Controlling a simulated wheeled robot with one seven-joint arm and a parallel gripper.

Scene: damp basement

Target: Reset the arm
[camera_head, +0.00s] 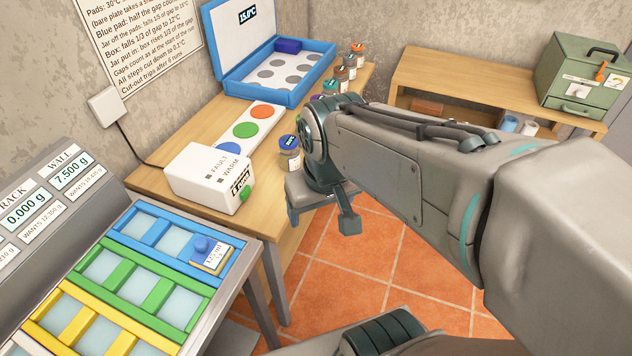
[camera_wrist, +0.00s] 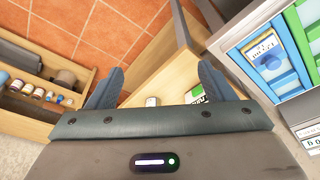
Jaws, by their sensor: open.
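My arm reaches in from the right in the head view. My gripper (camera_head: 322,213) is at its end, beside the front edge of the wooden table (camera_head: 160,165) and over the tiled floor. In the wrist view my gripper (camera_wrist: 160,74) shows two dark fingers spread wide with nothing between them, so it is open and empty. A jar with a blue lid (camera_head: 290,154) stands on the table close behind the gripper. Part of my arm hides some of the table's right side.
A white FAULT/WARM box (camera_head: 205,180), coloured pads (camera_head: 245,130), an open blue box (camera_head: 270,85) and several small jars (camera_head: 341,78) are on the table. A blue-green-yellow rack (camera_head: 130,280) is front left. A shelf (camera_head: 450,80) with a green toolbox (camera_head: 585,75) stands behind.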

